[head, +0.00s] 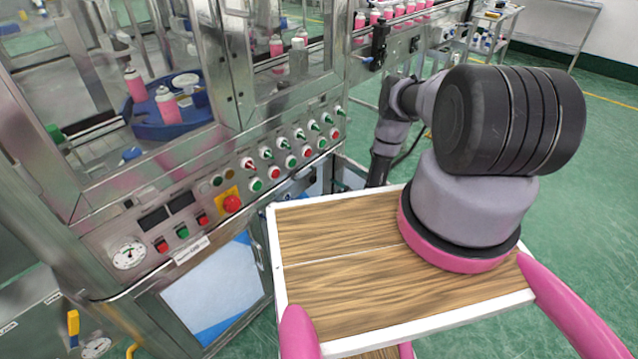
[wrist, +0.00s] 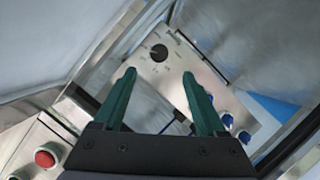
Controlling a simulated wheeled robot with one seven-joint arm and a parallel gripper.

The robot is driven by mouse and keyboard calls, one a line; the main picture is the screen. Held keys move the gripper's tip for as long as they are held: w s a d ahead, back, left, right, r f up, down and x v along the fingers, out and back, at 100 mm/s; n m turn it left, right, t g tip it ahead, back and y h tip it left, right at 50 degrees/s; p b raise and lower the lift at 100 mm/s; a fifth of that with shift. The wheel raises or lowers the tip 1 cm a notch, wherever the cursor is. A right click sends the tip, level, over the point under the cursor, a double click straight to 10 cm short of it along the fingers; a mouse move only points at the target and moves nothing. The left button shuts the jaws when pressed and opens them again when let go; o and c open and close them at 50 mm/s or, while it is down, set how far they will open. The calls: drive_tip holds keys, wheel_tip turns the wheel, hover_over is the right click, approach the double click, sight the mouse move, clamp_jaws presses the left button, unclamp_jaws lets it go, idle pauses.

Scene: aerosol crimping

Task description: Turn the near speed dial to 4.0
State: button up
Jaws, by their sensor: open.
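In the wrist view, a round black dial (wrist: 159,53) sits on a pale metal panel (wrist: 172,72), with small dark marks around it. The marks are too small to read, so I cannot tell its setting. I cannot tell whether this is the near speed dial, as no second dial like it shows. My gripper (wrist: 158,75) has two green fingers, spread apart with nothing between them. The dial appears just beyond the fingertips, between their lines, and apart from them. In the head view the gripper and this dial are hidden; only my arm shows.
Several blue knobs (wrist: 228,119) sit right of the fingers. A red button (wrist: 46,156) is at lower left. Metal walls flank the panel closely. In the head view, the machine front carries a red emergency button (head: 232,203) and rows of switches; my wooden-topped base stands close by.

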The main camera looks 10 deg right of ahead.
sight(315, 180)
drive_tip(key=shift+n, duration=0.3)
drive_tip(key=x, duration=1.1)
clamp_jaws()
drive_tip(key=shift+d+m+g+y, duration=0.1)
drive_tip(key=shift+m+g+y, duration=0.3)
drive_tip(key=shift+m, duration=0.6)
drive_tip(key=shift+m+g+y, duration=0.3)
drive_tip(key=shift+m+g, duration=0.2)
drive_tip(key=shift+m, duration=0.5)
